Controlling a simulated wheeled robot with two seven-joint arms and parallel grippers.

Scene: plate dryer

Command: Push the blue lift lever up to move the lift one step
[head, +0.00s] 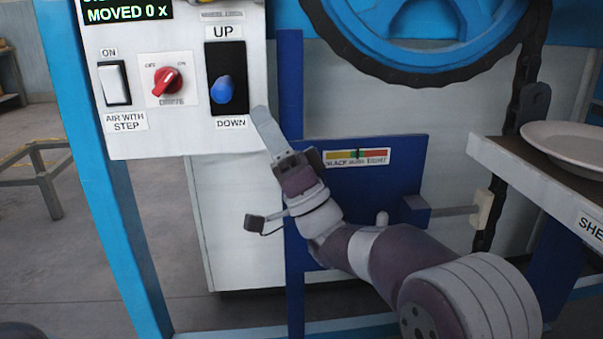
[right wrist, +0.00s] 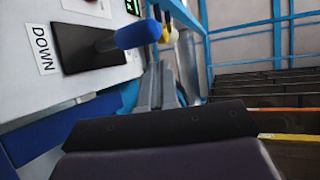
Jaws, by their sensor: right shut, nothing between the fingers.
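The blue lift lever (head: 222,90) sticks out of a black slot plate (head: 227,60) on the white control panel, with UP above and DOWN below. Its knob is in the lower half of the plate. In the right wrist view the lever (right wrist: 138,34) stands out from the panel near the DOWN label. My right gripper (head: 262,118) is shut and empty, just right of and below the lever, at the panel's right edge. Its fingers (right wrist: 167,85) also show in the right wrist view, apart from the lever. My left gripper is not in view.
A display (head: 127,13) reads "MOVED 0 X". A white ON switch (head: 115,83) and a red knob (head: 167,80) are left of the lever. A blue post (head: 290,80) stands right of the panel. A plate (head: 570,146) lies on a shelf at the right.

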